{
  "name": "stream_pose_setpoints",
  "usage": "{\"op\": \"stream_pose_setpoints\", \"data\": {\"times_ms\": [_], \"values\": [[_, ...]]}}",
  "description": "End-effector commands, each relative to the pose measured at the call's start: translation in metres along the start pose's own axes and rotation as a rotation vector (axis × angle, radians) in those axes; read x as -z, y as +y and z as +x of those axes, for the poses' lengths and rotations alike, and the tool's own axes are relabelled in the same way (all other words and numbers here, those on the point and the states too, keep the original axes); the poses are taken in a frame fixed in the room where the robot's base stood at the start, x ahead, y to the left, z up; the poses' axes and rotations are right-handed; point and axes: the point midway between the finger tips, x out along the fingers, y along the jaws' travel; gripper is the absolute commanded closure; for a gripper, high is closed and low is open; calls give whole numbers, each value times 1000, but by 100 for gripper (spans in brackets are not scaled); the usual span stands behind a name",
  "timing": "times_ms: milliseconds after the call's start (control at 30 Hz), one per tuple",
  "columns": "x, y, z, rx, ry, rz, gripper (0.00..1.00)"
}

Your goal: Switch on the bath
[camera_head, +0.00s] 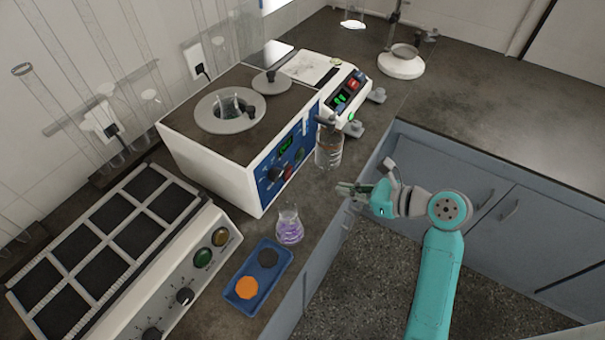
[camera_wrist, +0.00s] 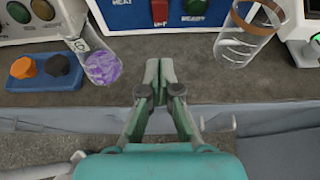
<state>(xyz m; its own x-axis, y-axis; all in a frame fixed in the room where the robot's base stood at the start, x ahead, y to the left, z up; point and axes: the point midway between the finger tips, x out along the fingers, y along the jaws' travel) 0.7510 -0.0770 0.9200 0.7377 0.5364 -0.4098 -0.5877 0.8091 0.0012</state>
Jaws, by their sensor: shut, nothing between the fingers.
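The bath (camera_head: 236,165) is a white box with a dark top, a round opening with a flask in it, and a blue front panel. The panel (camera_head: 270,172) carries a lit green display, a dark knob, a red switch (camera_head: 288,172) and a green round part. In the wrist view the red switch (camera_wrist: 160,11) is at the top edge, left of the green part (camera_wrist: 196,6) marked READY. My gripper (camera_head: 341,188) is shut and empty, in front of the bench edge and apart from the panel. In the wrist view its fingertips (camera_wrist: 160,66) point toward the panel below the switch.
A flask of purple liquid (camera_head: 289,229) stands left of the gripper's path, and a glass bottle (camera_head: 328,152) stands right of it. A blue tray (camera_head: 234,294) holds orange and dark discs. The bench between flask and bottle is clear.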

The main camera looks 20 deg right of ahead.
Motion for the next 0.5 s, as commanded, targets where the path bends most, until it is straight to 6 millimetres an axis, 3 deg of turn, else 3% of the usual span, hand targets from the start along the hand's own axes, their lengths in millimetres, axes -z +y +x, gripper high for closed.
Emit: {"op": "stream_pose_setpoints", "data": {"times_ms": [233,500], "values": [[0,1,20,-4,0,-1,100],[0,1,69,-5,1,-2,100]]}}
